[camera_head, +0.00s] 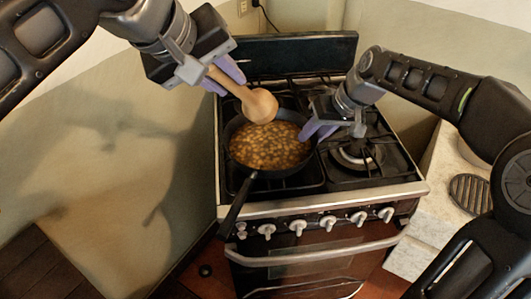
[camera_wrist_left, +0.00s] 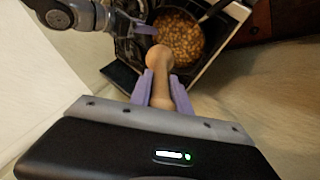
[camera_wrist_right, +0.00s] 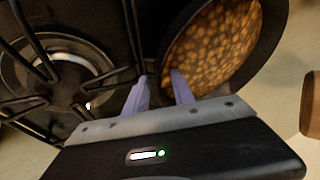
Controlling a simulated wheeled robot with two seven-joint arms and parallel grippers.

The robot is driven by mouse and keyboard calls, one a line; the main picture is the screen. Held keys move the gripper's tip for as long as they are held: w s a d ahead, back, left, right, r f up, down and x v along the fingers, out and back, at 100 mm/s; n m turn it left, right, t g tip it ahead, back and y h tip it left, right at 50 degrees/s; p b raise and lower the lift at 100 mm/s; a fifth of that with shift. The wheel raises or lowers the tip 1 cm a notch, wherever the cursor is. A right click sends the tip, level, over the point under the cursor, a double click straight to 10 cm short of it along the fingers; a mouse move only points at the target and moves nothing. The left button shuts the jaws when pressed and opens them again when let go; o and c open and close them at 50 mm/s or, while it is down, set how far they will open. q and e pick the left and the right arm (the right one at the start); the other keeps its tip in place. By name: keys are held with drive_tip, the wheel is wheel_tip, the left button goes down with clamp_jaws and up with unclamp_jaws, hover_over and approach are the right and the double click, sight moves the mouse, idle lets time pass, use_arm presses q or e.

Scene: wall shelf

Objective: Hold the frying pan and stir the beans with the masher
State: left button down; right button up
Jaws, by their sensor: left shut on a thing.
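The dark frying pan (camera_head: 248,176) sits on the stove's left front burner, full of brown beans (camera_head: 268,148), its handle pointing toward the front left. My left gripper (camera_head: 221,77) is shut on the handle of the wooden masher (camera_head: 260,106), which also shows in the left wrist view (camera_wrist_left: 158,58). The masher's round head is over the back part of the pan; I cannot tell whether it touches the beans. My right gripper (camera_head: 316,131) is at the pan's right rim. In the right wrist view its fingers (camera_wrist_right: 160,90) stand apart on either side of the rim.
The stove (camera_head: 320,202) has black grates, a bare right front burner (camera_head: 355,156) and front knobs. A pale counter (camera_head: 432,225) with a dark round rack (camera_head: 469,194) is on the right. A wall stands close on the left.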

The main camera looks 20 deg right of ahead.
drive_tip(key=v, duration=1.2)
idle(0.3)
